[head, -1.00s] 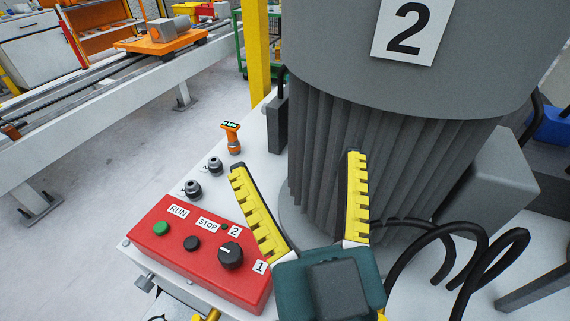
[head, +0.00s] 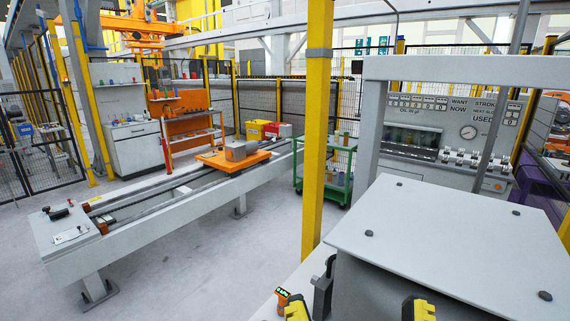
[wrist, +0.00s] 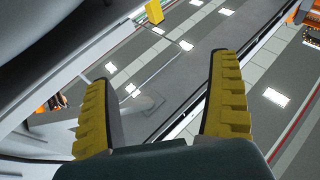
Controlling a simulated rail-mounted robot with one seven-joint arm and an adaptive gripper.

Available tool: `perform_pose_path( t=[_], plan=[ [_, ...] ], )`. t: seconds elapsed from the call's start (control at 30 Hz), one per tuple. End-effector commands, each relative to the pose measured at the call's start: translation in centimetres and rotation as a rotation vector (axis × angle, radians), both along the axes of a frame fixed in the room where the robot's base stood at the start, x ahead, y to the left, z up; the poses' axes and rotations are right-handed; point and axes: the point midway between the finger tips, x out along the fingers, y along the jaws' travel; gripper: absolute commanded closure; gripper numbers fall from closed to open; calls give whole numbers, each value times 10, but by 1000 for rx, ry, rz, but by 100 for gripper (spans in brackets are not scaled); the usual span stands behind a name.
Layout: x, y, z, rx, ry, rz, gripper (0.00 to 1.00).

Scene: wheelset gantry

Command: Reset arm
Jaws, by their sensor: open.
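My gripper (wrist: 165,110) shows in the wrist view with its two yellow-padded fingers spread wide apart and nothing between them. In the head view only the tips of the yellow fingers (head: 358,310) show at the bottom edge; the rest of my gripper is below the frame. An orange device with a small lit display (head: 290,303) stands by the left fingertip in the head view. The red control box is out of view now.
A grey flat-topped housing (head: 450,240) fills the right front. A yellow post (head: 316,130) rises in the middle. A rail conveyor (head: 160,215) with an orange carriage (head: 232,158) lies to the left. A green cart (head: 325,175) stands behind the post. Open floor (head: 230,260) lies between.

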Motion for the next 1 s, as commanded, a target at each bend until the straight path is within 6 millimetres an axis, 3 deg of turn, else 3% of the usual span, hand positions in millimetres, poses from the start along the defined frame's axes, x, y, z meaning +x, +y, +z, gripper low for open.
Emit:
perform_pose_path(
  t=[0.03,0.5,0.63,0.87,0.9,1.0],
  plan=[
    [0,0,47,1,0,0,9],
    [0,0,245,7,0,2,9],
    [0,-1,264,8,-1,2,9],
    [0,-1,257,9,2,2,9],
    [0,-1,257,9,2,2,11],
    [0,0,257,9,2,2,30]
  ],
)
